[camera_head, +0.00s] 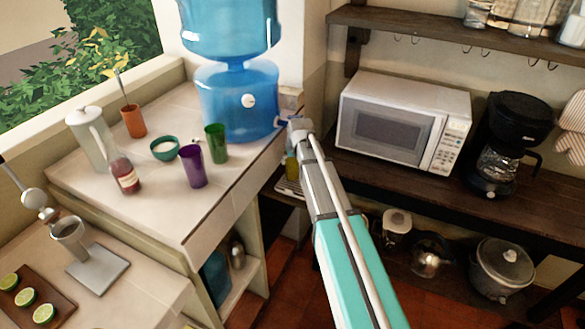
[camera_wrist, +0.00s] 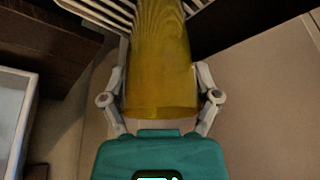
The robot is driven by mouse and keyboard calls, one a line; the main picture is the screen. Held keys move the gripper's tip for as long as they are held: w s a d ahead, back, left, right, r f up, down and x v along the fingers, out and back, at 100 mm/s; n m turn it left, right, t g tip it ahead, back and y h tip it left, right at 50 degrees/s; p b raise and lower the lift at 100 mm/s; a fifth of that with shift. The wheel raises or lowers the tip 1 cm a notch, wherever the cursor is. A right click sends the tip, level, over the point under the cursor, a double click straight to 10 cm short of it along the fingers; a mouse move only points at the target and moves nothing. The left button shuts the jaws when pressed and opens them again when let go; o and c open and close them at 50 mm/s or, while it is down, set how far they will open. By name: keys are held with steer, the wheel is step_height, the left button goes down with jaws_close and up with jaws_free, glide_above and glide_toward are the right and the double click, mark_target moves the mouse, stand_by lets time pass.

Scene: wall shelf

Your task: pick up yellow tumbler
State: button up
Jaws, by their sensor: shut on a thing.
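The yellow tumbler (camera_wrist: 160,65) fills the middle of the wrist view, between the two fingers of my gripper (camera_wrist: 161,95). The fingers are shut on its sides. In the head view only a small strip of the yellow tumbler (camera_head: 291,167) shows beside my arm, below the blue water dispenser. My gripper is mostly hidden there behind my own arm. A slatted rack lies behind the tumbler in the wrist view; I cannot tell whether the tumbler touches it.
The water dispenser (camera_head: 237,100) stands on the left counter with a purple tumbler (camera_head: 192,166), a green tumbler (camera_head: 216,143) and a bottle (camera_head: 124,174). A microwave (camera_head: 398,120) and a coffee maker (camera_head: 505,140) stand on the dark shelf at right. The slatted rack (camera_head: 290,188) is low beside the counter.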

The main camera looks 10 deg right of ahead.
steer(key=shift+c, duration=0.4)
steer(key=shift+r+p, duration=0.4)
steer(key=shift+p, duration=0.05)
steer(key=shift+s+r+p, duration=0.1)
steer(key=shift+r+p, duration=0.3)
steer(key=shift+s+d+f, duration=0.1)
steer(key=shift+s+d, duration=0.35)
steer(key=shift+s, duration=2.45)
steer(key=shift+s+d+r, duration=0.1)
steer(key=shift+s+d, duration=0.35)
steer(key=shift+s, duration=2.4)
steer(key=shift+s+d+f, duration=0.1)
steer(key=shift+s+d, duration=0.35)
steer(key=shift+s, duration=2.45)
steer(key=shift+s, duration=0.15)
